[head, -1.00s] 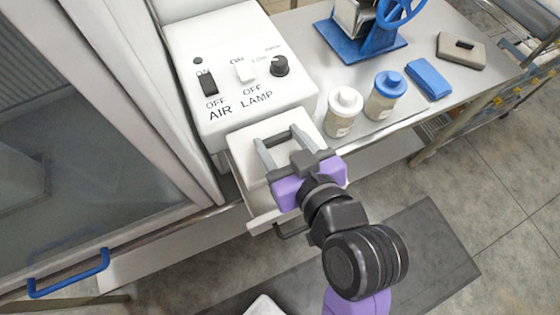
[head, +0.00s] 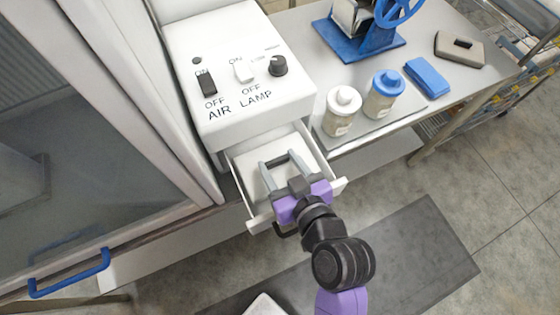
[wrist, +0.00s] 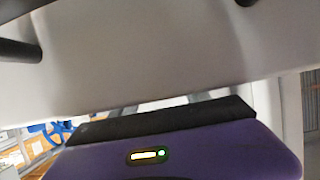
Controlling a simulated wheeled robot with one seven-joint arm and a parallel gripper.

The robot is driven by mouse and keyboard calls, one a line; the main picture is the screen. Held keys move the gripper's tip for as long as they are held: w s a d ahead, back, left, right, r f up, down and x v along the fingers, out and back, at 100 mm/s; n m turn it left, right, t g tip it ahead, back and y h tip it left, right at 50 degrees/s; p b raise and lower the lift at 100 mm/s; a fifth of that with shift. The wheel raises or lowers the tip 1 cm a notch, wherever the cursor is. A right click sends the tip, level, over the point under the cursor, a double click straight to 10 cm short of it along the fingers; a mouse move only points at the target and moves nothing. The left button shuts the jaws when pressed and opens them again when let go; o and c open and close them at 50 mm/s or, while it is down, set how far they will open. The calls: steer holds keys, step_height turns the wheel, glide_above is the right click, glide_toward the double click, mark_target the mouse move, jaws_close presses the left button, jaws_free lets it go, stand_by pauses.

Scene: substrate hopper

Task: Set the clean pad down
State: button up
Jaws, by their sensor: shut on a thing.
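The clean pad (head: 281,174) looks like a pale flat block with a dark grip bar on top. In the head view it lies level within the open white drawer (head: 336,187) under the control box. My gripper (head: 279,161) reaches over the drawer front, with its two grey fingers on either side of the dark bar, shut on it. I cannot tell whether the pad's underside touches the drawer floor. In the wrist view a pale surface fills the upper part, too close to identify surely.
The white control box (head: 240,75) with AIR and LAMP switches stands behind the drawer. To the right are a white-lidded jar (head: 342,112), a blue-lidded jar (head: 384,97), a blue block (head: 427,78), a grey-brown pad (head: 459,50) and a blue-framed device (head: 365,35). A glass-fronted cabinet (head: 90,150) is at left.

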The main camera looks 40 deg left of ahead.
steer(key=shift+f, duration=0.1)
steer(key=shift+f+b, duration=0.6)
steer(key=o, duration=1.4)
steer(key=shift+s+d+f, duration=0.1)
steer(key=shift+d+f, duration=0.05)
steer(key=shift+f, duration=0.1)
steer(key=shift+r+p, duration=0.5)
steer(key=shift+d+r, duration=0.2)
steer(key=shift+d, duration=0.05)
steer(key=v, duration=0.3)
steer(key=b+v, duration=0.1)
steer(key=v, duration=0.3)
steer(key=r+v, duration=0.1)
steer(key=v, duration=0.3)
steer(key=shift+b, duration=0.35)
